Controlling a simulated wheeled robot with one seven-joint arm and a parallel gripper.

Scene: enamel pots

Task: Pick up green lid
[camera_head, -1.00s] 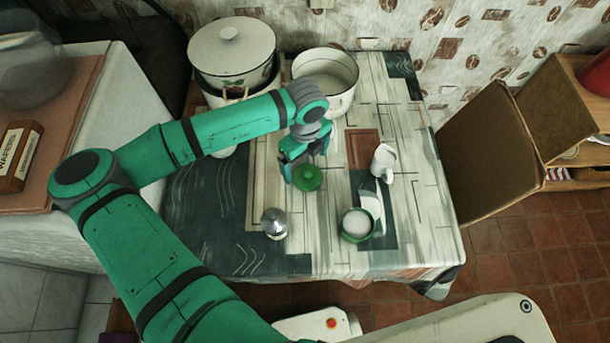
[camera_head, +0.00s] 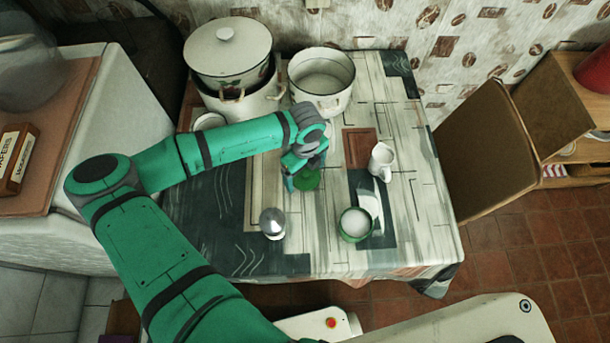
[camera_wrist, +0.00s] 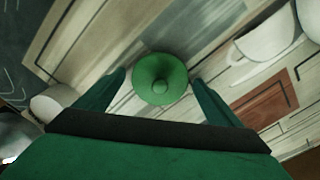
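The green lid (camera_head: 307,179) is a small round disc on the patterned tablecloth. In the wrist view the green lid (camera_wrist: 160,79) shows from above, with a small knob at its centre. My gripper (camera_head: 297,180) is low over the table at the lid, and its far side is partly hidden in the head view. In the wrist view my gripper's two fingers (camera_wrist: 158,92) are apart, one on each side of the lid. I cannot tell whether they touch it.
A green pot without a lid (camera_head: 355,225) and a metal shaker (camera_head: 272,223) stand nearer the front. A white jug (camera_head: 381,161) stands to the right. Large enamel pots (camera_head: 322,82) stand at the back.

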